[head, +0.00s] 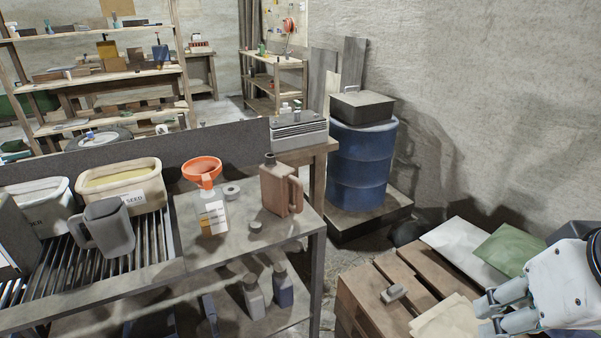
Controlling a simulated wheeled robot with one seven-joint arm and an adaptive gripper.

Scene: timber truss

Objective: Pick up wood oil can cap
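A small round grey cap (256,226) lies on the grey bench top (205,262), near its front edge. It looks like the can cap, but no label shows on it. A brown can with a handle (275,190) stands just behind and to the right of it, with a dark top. My gripper (487,316) is at the lower right, over the wooden crate and far from the cap. Its two fingers are apart with nothing visible between them.
A grey jug (108,228) and tubs are at left. A wooden crate (365,295) and blue barrel (358,165) are to the right.

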